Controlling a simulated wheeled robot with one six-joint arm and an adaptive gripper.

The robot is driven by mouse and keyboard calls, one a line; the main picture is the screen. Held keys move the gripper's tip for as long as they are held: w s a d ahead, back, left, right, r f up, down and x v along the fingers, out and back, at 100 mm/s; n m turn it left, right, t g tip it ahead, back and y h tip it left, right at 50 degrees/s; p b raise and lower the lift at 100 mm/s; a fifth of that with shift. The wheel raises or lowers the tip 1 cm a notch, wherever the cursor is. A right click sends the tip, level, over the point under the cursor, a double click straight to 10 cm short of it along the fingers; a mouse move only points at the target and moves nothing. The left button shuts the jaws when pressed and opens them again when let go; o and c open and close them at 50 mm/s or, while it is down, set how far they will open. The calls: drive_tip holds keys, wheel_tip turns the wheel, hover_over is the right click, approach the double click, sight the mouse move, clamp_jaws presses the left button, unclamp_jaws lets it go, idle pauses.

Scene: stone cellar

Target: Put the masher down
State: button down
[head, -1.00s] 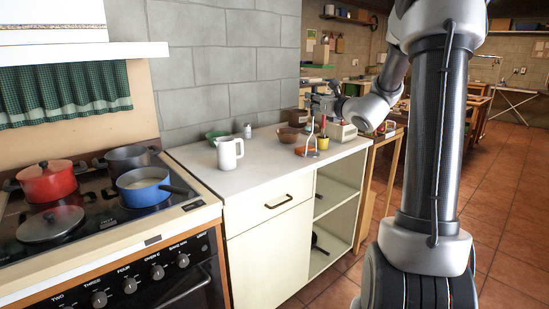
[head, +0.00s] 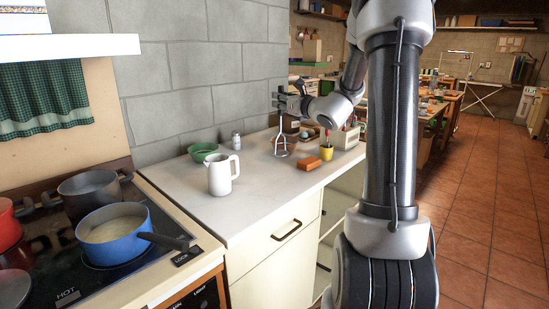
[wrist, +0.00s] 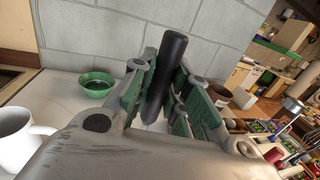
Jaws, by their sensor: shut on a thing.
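The masher (head: 282,143) has a looped wire head and hangs upright below my gripper (head: 284,101) over the white countertop (head: 190,178). In the wrist view its black handle (wrist: 167,72) stands between the green-padded fingers of my gripper (wrist: 165,88), which are shut on it. The wire head is just above or touching the countertop; I cannot tell which. It is hidden in the wrist view.
A white jug (head: 221,174), a green bowl (head: 203,152) and a small shaker (head: 236,141) stand left of the masher. The front middle of the countertop is clear. The stove holds a blue pot (head: 112,236).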

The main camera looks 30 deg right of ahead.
wheel_tip(320, 180, down, 9)
drive_tip(key=shift+r, duration=0.1)
idle(0.3)
drive_tip(key=c, duration=1.4)
unclamp_jaws()
